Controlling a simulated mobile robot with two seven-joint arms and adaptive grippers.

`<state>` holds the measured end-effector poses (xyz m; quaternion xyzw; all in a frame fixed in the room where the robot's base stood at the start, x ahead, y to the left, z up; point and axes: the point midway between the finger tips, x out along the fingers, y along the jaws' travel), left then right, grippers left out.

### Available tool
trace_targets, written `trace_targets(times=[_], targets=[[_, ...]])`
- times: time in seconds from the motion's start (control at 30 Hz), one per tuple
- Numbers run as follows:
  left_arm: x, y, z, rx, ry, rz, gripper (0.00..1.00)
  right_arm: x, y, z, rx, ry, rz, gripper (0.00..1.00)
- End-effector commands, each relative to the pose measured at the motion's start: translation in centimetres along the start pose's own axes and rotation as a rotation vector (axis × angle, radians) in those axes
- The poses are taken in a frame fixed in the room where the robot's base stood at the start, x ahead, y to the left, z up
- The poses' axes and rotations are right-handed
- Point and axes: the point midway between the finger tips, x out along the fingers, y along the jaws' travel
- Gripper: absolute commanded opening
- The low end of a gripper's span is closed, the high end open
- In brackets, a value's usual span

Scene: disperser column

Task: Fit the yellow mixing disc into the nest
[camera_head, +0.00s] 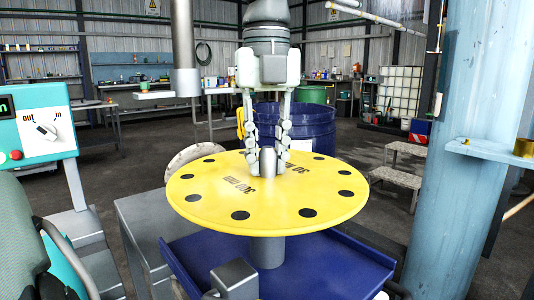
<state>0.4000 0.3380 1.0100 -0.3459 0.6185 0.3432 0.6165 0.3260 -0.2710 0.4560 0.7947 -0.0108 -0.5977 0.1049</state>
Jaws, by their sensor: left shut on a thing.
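The yellow mixing disc (215,190) is a large flat plate with black dots around its rim and "300 mm" lettering. It lies about level in the middle of the view. A grey knob (268,161) stands up at its centre. My left gripper (268,163) points straight down and is shut on this knob, one finger on each side. A grey post (267,252) shows under the disc, above a blue tray (340,262). The disc hides the top of the post, so I cannot tell if they touch, and I cannot make out the nest. My right gripper is not in view.
A teal control box (35,122) with an in/out knob stands at the left. A thick light-blue column (455,150) stands at the right. A blue drum (310,128) is behind the disc. A grey block (235,279) is at the front of the tray.

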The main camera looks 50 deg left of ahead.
Motion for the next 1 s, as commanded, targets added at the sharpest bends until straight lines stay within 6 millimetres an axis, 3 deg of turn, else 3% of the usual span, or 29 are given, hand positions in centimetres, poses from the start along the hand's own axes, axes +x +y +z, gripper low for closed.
trace_targets(times=[0.07,0.1,0.3,0.67,0.77,1.0], targets=[[0.0,0.0,0.0,0.0,-0.001,-0.002,0.0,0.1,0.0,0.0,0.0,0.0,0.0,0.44],[0.0,0.0,0.0,0.0,-0.001,-0.002,0.24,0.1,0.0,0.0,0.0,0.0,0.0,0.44],[0.1,0.0,0.0,0.0,-0.001,-0.001,0.47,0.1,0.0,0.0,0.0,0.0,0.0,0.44],[-0.4,0.0,0.0,-0.001,0.0,0.001,0.47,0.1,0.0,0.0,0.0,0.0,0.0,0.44],[-1.7,0.0,0.1,-0.001,-0.003,-0.001,0.47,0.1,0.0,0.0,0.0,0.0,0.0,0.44],[-6.8,-0.1,0.1,-0.002,-0.003,-0.002,0.47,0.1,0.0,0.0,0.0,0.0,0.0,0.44]])
